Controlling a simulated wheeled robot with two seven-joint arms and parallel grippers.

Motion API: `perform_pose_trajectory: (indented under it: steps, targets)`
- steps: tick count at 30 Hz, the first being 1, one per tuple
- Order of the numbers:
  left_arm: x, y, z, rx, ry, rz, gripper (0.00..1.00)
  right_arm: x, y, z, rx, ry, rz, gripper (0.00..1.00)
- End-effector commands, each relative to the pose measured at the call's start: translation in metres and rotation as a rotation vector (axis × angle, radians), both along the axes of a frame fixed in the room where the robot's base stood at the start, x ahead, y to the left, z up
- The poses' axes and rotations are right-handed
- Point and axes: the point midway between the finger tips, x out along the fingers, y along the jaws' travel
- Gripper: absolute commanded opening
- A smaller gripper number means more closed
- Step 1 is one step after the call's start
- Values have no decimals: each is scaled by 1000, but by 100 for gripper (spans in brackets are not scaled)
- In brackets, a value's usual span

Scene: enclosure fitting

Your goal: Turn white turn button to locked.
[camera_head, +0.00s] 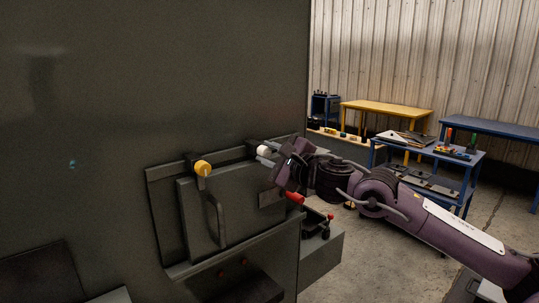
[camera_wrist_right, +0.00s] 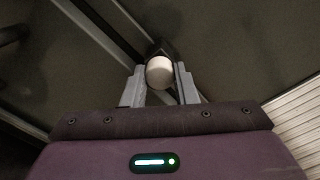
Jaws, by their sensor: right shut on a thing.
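The white turn button (camera_head: 263,150) sits at the upper right of the dark cover panel on the enclosure. It also shows in the right wrist view (camera_wrist_right: 159,72) as a round white knob on a dark mount. My right gripper (camera_head: 268,157) reaches it from the right and is shut on it, with one grey finger on each side in the wrist view (camera_wrist_right: 160,80). The fingers partly hide the button in the head view. Whether the button points to locked cannot be told. My left gripper is not in view.
A yellow turn button (camera_head: 202,168) sits on the panel's upper left, above a curved handle (camera_head: 217,221). Blue and yellow tables (camera_head: 387,106) stand far behind.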

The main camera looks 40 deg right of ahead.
Motion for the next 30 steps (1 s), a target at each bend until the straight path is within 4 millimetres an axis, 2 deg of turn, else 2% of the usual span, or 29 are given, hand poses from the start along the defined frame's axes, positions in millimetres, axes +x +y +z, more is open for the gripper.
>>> perform_pose_trajectory:
  steps: [11,18,30]
  targets:
    - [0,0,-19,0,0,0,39,0,-1,-3,160,11,-2,3]
    - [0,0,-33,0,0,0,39,0,-1,-3,375,28,-2,3]
    - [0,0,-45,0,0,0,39,0,0,-2,756,59,0,3]
